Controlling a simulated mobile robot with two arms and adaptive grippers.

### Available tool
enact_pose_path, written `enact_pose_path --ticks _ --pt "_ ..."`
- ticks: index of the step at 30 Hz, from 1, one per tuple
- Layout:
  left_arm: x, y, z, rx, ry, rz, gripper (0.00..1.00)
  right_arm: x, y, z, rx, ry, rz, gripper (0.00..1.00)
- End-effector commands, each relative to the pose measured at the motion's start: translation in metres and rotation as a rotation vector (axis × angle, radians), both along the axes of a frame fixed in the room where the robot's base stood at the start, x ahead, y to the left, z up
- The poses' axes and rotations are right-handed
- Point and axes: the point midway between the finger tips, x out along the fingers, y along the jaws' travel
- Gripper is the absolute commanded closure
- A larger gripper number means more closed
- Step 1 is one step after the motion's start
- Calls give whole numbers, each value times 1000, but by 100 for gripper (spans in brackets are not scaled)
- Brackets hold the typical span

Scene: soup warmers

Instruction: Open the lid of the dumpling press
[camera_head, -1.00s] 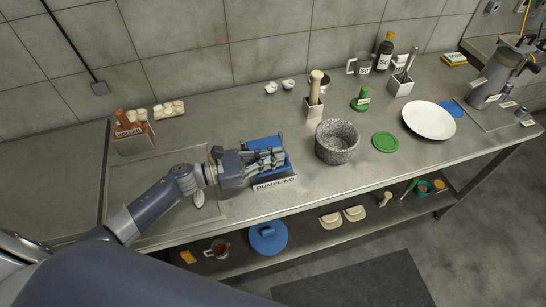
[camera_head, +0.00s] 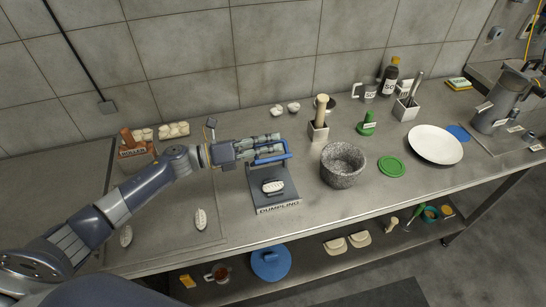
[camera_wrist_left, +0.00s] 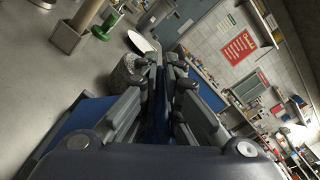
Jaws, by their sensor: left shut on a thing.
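The dumpling press (camera_head: 286,202) is a grey base labelled "DUMPLING" on the counter. Its blue-edged lid (camera_head: 286,150) is swung up toward the wall, so the inside shows. A white dumpling (camera_head: 273,187) lies in the press. My left gripper (camera_head: 276,145) reaches in from the left and is shut on the raised lid at the back of the press. In the left wrist view a blue strip of the lid (camera_wrist_left: 161,115) sits between the fingers, which hide part of it. My right gripper is not in view.
A stone mortar (camera_head: 342,165) stands just right of the press. A green disc (camera_head: 391,166) and white plate (camera_head: 435,145) lie farther right. Two dumplings (camera_head: 201,219) (camera_head: 126,236) lie on the board at left. A roller box (camera_head: 137,148) stands behind it.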

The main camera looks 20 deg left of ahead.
Motion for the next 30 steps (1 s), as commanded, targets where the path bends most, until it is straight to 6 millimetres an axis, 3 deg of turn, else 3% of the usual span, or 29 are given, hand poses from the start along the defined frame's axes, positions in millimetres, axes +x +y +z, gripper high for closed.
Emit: enact_pose_path --ticks 18,30 --pt "53 36 1 -279 412 3 100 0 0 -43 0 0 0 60" --pt "65 45 0 -273 403 7 100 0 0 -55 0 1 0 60"
